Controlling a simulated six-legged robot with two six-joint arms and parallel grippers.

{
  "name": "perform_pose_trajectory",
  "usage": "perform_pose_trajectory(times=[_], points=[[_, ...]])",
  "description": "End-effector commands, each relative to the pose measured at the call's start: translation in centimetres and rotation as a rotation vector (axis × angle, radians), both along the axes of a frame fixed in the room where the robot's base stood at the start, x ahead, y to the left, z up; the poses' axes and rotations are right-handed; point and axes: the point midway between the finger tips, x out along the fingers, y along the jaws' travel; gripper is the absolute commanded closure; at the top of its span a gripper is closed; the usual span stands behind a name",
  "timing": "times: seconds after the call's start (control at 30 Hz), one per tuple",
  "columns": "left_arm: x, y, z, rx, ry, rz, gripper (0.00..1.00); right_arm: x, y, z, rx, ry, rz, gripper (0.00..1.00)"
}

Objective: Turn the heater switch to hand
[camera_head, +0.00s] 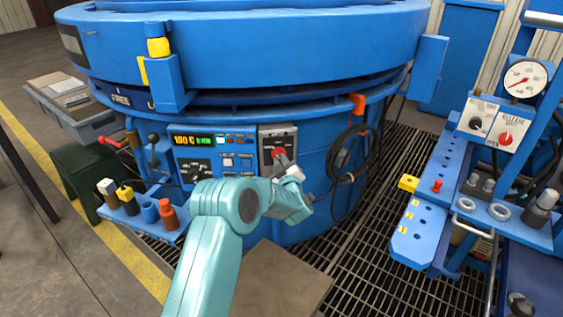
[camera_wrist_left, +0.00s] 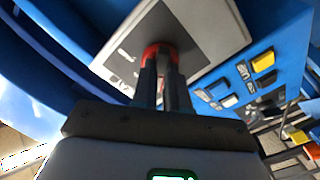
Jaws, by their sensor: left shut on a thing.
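The heater switch is a red knob (camera_head: 276,152) on a grey plate (camera_head: 285,133), at the right end of the blue control panel on the furnace. My left gripper (camera_head: 282,161) reaches it from the front and is shut on the knob. In the left wrist view my gripper's dark fingers (camera_wrist_left: 161,82) are at the knob (camera_wrist_left: 157,50), and its red rim shows around their tips. The grey plate (camera_wrist_left: 205,25) is behind it, with markings partly hidden by the fingers. I cannot read the knob's position. My right gripper is not in view.
The control panel (camera_head: 213,153) has a lit display, a black dial and several buttons left of the switch. A coiled black cable (camera_head: 352,160) hangs close on the right. A blue tool shelf (camera_head: 142,218) stands at lower left, and a blue stand with a release knob (camera_head: 505,138) at right.

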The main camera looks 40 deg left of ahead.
Motion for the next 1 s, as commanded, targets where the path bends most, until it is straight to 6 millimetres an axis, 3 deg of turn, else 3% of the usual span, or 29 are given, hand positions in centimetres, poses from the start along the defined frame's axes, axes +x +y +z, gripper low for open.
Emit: perform_pose_trajectory(times=[1.0], points=[[-0.1, 0.0, 0.0, 0.573, 0.778, -0.003, 1.0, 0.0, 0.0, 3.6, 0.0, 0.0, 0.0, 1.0]])
